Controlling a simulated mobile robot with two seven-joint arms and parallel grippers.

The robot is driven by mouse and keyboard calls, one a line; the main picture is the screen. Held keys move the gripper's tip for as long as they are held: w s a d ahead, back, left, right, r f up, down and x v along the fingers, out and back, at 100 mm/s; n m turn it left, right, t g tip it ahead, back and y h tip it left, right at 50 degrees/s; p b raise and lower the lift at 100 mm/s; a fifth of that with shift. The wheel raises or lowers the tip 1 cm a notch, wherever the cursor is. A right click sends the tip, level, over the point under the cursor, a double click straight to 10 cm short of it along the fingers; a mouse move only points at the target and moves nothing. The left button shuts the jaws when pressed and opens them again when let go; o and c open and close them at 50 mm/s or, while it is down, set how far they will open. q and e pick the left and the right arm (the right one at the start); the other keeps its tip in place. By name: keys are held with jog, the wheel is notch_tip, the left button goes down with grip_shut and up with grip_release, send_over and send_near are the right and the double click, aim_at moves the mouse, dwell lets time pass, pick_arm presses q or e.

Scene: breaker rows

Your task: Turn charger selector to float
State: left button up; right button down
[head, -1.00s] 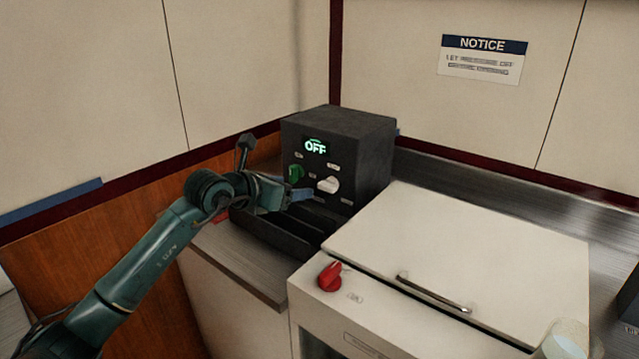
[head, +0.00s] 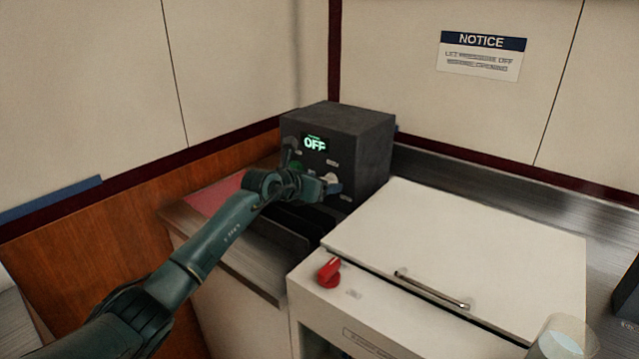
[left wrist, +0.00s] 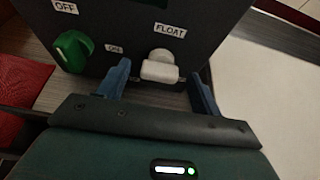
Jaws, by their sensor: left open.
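The dark charger box (head: 360,150) stands in the corner with a green lit display reading OFF. Its front has a green knob (left wrist: 73,51) and a white knob (left wrist: 160,67). In the left wrist view an OFF label is above the green knob, and a FLOAT label (left wrist: 171,30) is just above the white knob. My left gripper (left wrist: 161,82) is open, its blue fingers on either side of the white knob. Contact cannot be told. In the head view the left gripper (head: 326,188) partly covers the white knob, and the wrist partly hides the green knob.
A white lidded cabinet (head: 460,240) with a bar handle and red knob (head: 329,272) stands right of the box. A dark tray (head: 285,232) lies below the box front. A red mat (head: 215,194) is left of it. A notice (head: 482,55) hangs behind.

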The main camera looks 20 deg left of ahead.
pick_arm(q)
jog(key=shift+c, duration=0.4)
jog(key=c, duration=0.9)
jog(key=shift+w+a+f+n+g+h+b, duration=0.1)
jog(key=shift+a+n+g+h+b, duration=0.1)
jog(key=shift+n+h, duration=0.8)
jog(key=shift+w+a+f+n+g+h+b, duration=0.15)
jog(key=shift+n+h, duration=0.45)
jog(key=shift+n, duration=0.7)
jog(key=shift+s, duration=0.1)
jog(key=o, duration=1)
jog(key=shift+r, duration=0.1)
